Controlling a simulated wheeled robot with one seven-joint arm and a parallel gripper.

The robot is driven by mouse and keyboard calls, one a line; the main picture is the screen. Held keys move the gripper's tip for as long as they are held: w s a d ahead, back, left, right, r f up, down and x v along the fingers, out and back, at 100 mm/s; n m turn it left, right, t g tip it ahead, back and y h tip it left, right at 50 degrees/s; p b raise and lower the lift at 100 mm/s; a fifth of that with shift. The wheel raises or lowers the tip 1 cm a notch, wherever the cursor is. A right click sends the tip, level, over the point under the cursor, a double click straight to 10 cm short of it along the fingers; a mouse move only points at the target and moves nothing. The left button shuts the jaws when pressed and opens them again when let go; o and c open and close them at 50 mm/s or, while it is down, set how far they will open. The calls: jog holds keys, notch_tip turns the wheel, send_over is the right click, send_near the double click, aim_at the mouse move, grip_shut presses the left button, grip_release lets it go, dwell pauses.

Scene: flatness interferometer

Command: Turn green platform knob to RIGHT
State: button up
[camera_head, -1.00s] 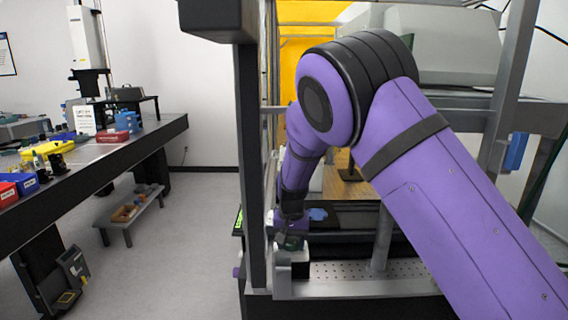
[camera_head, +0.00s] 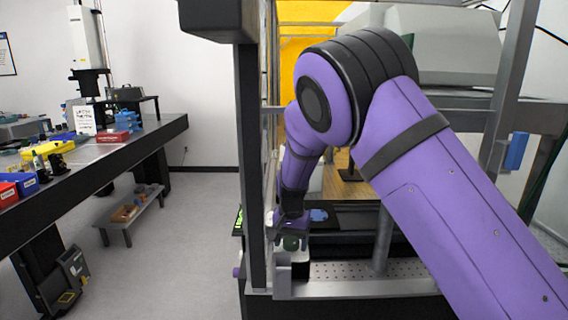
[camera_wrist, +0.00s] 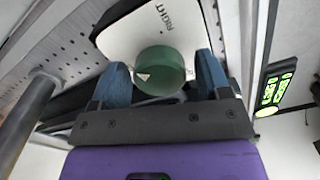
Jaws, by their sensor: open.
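The green platform knob (camera_wrist: 160,72) sits on a white plate (camera_wrist: 130,35) marked RIGHT in the wrist view. The knob carries a small white triangle on its left part, pointing away from the RIGHT label. My gripper (camera_wrist: 164,75) is open, with one blue finger on each side of the knob. Whether the fingers touch the knob is hard to tell.
A dark upright post (camera_head: 253,160) stands just left of my gripper. A perforated metal plate (camera_head: 345,271) lies to the right of the knob. A lit green keypad (camera_wrist: 276,90) is at the right in the wrist view. A workbench (camera_head: 110,155) stands at the left.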

aim_at(292, 240)
jog(key=shift+r, duration=2.8)
jog(key=shift+d, duration=0.1)
jog(key=shift+c, duration=0.2)
